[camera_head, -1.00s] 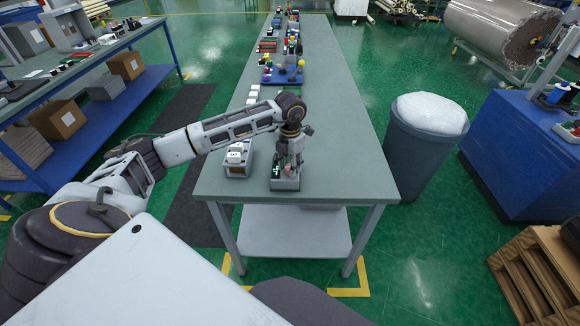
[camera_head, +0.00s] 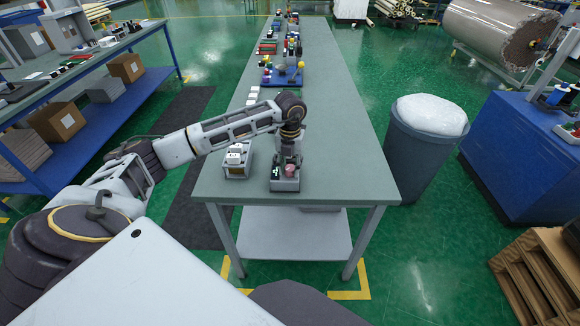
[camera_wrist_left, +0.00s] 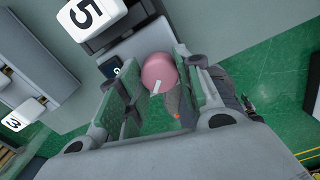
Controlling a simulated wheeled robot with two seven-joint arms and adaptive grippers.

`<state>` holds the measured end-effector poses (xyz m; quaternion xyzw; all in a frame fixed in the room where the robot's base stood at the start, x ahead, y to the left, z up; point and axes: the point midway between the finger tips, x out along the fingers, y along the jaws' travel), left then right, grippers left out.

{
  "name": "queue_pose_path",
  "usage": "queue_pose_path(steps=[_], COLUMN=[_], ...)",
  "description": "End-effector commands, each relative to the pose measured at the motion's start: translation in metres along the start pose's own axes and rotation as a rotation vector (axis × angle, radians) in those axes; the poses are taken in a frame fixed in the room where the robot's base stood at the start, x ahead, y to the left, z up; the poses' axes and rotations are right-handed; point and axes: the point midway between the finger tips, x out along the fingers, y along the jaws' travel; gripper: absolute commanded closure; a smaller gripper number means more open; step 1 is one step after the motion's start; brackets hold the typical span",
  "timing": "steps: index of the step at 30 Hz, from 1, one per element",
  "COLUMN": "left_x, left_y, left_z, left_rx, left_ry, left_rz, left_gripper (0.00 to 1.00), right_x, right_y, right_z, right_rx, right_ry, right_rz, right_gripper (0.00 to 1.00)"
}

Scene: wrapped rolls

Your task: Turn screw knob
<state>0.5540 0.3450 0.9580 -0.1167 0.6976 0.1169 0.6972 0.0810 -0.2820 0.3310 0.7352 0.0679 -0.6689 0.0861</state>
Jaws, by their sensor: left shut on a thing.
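A round pink knob (camera_wrist_left: 158,72) with a small white pointer mark sits on a small grey unit (camera_head: 285,183) near the front of the long bench. The knob (camera_head: 291,170) also shows in the head view, just under my left gripper (camera_head: 288,160). In the wrist view my left gripper (camera_wrist_left: 157,80) has one finger on each side of the knob and is shut on it. The gripper points down at the unit, and the fingers hide part of the knob's sides. My right gripper is not in view.
A grey box with a white numbered block (camera_head: 236,157) stands just left of the unit. A white block marked 5 (camera_wrist_left: 90,14) shows close to the fingers. Several coloured items stand farther back along the bench (camera_head: 340,150). A grey bin (camera_head: 425,150) stands right of it.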

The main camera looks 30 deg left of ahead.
Motion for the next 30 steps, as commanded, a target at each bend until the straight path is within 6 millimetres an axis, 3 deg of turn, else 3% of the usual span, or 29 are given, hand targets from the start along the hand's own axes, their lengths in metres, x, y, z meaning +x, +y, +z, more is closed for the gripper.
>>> queue_pose_path(steps=[10,11,15,30], left_x=[-0.002,-0.002,-0.001,-0.006], left_y=[0.000,0.000,0.000,0.000], left_z=[0.001,0.001,0.001,0.001], left_rx=[-0.003,-0.003,-0.003,-0.001], left_ry=[-0.004,-0.004,-0.003,-0.002], left_rz=[-0.001,-0.001,-0.001,-0.001], left_gripper=[0.89,0.61,0.44,0.44], right_x=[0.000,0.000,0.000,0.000], right_y=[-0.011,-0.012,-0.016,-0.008], right_z=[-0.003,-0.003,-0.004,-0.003], right_rx=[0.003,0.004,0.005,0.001], right_ry=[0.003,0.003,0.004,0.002], right_rz=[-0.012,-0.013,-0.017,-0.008], right_gripper=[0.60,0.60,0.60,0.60])
